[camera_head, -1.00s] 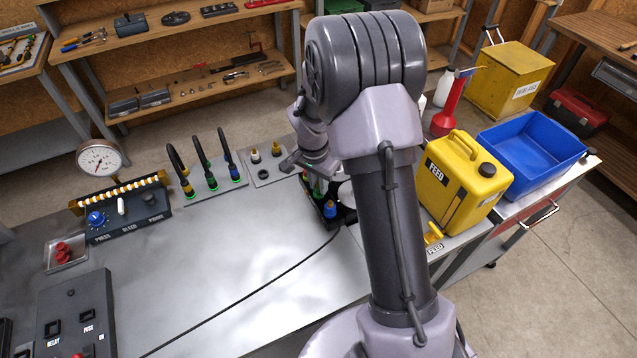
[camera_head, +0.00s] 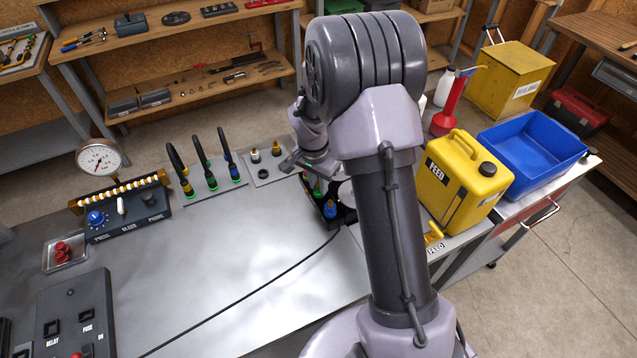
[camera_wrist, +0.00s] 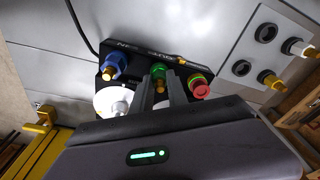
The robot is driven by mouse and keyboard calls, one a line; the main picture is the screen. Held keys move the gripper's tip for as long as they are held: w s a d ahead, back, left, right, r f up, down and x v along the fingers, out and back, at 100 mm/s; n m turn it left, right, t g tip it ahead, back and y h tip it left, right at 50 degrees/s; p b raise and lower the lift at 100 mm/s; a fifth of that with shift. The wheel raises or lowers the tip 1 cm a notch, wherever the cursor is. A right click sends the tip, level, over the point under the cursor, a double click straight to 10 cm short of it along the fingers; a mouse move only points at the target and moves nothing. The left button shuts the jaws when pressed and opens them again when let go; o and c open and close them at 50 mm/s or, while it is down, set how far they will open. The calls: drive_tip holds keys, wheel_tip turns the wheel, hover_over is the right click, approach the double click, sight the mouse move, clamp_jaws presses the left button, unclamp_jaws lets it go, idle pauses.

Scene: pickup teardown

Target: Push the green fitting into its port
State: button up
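The green fitting (camera_wrist: 158,71), with a brass-coloured end, stands in the black holder (camera_wrist: 107,72) in the wrist view. My gripper (camera_wrist: 161,82) is right at it, its two dark fingers apart on either side of the brass end. I cannot tell whether they touch it. A blue fitting (camera_wrist: 115,65) and a red one (camera_wrist: 199,87) stand in the same holder. In the head view the holder (camera_head: 346,216) is partly hidden behind my arm. A grey plate (camera_wrist: 290,20) with dark round ports (camera_wrist: 265,33) lies beside the holder; which port takes the green fitting is not clear.
A second plate (camera_head: 190,194) carries several black hoses. A yellow FEED can (camera_head: 458,185) and a blue bin (camera_head: 530,145) stand right of my arm. A control box with a gauge (camera_head: 98,158) is at left.

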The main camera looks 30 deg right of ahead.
drive_tip(key=o, duration=0.5)
drive_tip(key=shift+c, duration=0.2)
wheel_tip(320, 180, up, 17)
drive_tip(key=s+a+p, duration=0.1)
drive_tip(key=a+p, duration=0.1)
drive_tip(key=p, duration=0.2)
drive_tip(key=s+a+n+t+y+b, duration=0.1)
drive_tip(key=s+a+n+b, duration=0.1)
drive_tip(key=s+a+b, duration=0.2)
drive_tip(key=s+a+n+t+y+b, duration=0.1)
drive_tip(key=s+a+n+t+b, duration=0.1)
drive_tip(key=s, duration=0.9)
drive_tip(key=s+a+n+t+y+b, duration=0.1)
drive_tip(key=s+a+n+t+b, duration=0.1)
drive_tip(key=s+a+b, duration=0.5)
drive_tip(key=shift+s+f+n, duration=0.25)
drive_tip(key=shift+s+n, duration=0.35)
drive_tip(key=shift+n, duration=0.2)
